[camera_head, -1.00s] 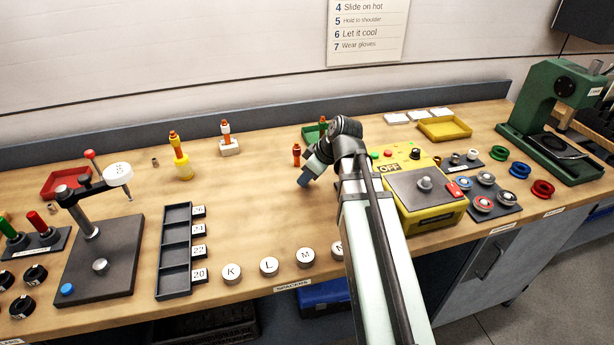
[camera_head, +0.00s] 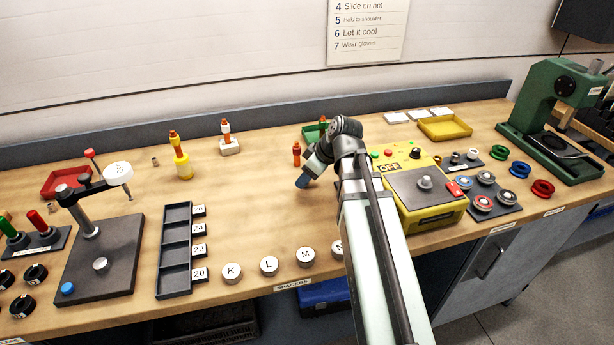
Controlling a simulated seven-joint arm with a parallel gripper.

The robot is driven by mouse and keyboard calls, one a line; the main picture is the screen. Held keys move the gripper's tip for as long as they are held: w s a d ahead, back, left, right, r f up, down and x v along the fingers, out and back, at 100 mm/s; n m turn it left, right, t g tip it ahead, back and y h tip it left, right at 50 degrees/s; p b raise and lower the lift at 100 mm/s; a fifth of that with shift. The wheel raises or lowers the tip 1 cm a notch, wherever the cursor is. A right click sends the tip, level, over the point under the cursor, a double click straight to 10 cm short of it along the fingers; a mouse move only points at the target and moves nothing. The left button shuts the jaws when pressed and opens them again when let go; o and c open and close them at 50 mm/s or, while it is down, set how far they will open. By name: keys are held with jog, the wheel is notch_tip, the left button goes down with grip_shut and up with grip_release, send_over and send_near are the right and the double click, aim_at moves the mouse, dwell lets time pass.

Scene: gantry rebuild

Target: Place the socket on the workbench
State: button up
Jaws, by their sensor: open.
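The workbench (camera_head: 255,193) is a long wooden top with a grey back rail. My gripper (camera_head: 303,182) is low over the middle of it, its blue-grey end pointing down and left. It is open, but its fingertips are small and partly hidden, and I cannot tell whether anything lies between them. I cannot pick out the socket for certain. A small brownish cylinder (camera_head: 155,161) standing at the back left may be it, well apart from my gripper.
An orange-brown peg (camera_head: 297,154) stands just behind my gripper, near a green tray (camera_head: 313,131). A yellow control box (camera_head: 425,195) is right of my arm. A black slotted rack (camera_head: 175,250) and lettered spacers (camera_head: 269,265) lie front left. Bare wood lies left of my gripper.

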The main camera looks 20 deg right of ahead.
jog(key=v, duration=1.2)
jog(key=shift+r, duration=0.1)
